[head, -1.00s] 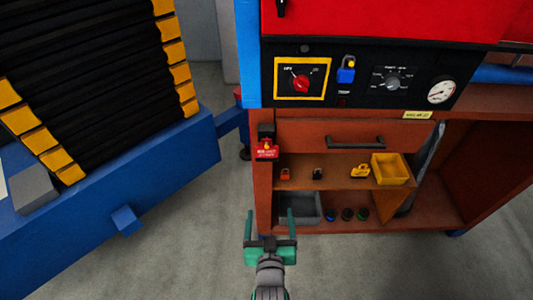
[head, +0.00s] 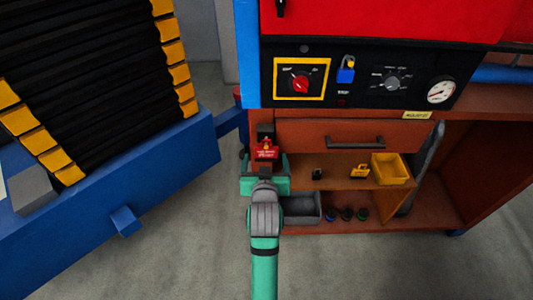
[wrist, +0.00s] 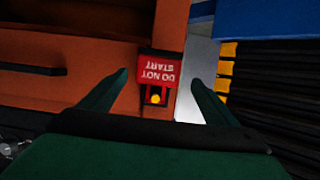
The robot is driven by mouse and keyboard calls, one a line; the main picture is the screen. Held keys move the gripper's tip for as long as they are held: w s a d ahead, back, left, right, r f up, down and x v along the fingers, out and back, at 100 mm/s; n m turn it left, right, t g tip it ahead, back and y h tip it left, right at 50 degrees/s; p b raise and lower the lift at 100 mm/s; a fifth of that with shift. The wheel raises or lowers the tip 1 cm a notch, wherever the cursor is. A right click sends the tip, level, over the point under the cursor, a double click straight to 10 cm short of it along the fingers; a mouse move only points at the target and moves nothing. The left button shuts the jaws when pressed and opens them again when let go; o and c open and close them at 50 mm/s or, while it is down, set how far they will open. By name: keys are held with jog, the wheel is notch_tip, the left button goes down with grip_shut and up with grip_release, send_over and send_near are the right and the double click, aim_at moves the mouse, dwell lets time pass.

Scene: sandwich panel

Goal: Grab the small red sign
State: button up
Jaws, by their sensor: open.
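The small red sign (head: 265,149) hangs at the left front post of the orange cabinet, below the control panel. In the wrist view the sign (wrist: 159,70) reads "DO NOT START" upside down, with a yellow round spot at its lower part. My gripper (head: 265,160) is just in front of and slightly below the sign in the head view. In the wrist view my gripper (wrist: 160,80) is open, with one green finger on each side of the sign. The fingers appear apart from it; the exact depth gap is hard to tell.
The cabinet shelf holds a yellow bin (head: 391,169) and a yellow padlock (head: 360,171). A grey bin (head: 302,208) stands on the lower shelf beside my arm. A drawer handle (head: 355,142) is to the right. A blue machine frame (head: 150,190) stands left.

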aim_at(266, 153)
jog(key=x, duration=0.5)
jog(key=shift+w+d+f, duration=0.1)
jog(key=shift+w+d, duration=0.05)
jog(key=shift+d, duration=0.05)
jog(key=shift+w+a+f, duration=0.1)
jog(key=shift+w+f, duration=0.05)
jog(key=shift+w, duration=0.15)
jog(key=c, duration=1.1)
